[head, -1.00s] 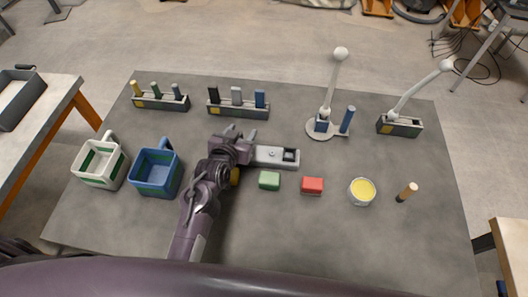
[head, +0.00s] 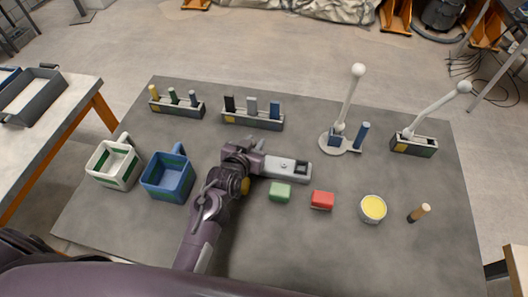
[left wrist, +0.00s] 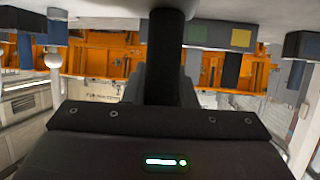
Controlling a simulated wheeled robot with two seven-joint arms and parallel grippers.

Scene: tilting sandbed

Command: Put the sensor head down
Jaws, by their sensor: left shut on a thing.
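My left gripper (head: 249,146) is shut over the middle of the table, its fingers pointing toward the far side. In the left wrist view a dark upright cylinder (left wrist: 166,50) stands between the fingers; I take it to be the sensor head. In the head view the gripper hides most of it, so its lower end and any contact with the table cannot be told. My right gripper is not in view.
A green block (head: 280,192), a red block (head: 322,200), a yellow-topped cup (head: 373,209) and a peg (head: 420,213) stand to the right. Blue (head: 167,178) and white (head: 113,164) bins are left. Racks (head: 252,119) and ball-topped rods (head: 347,100) stand behind.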

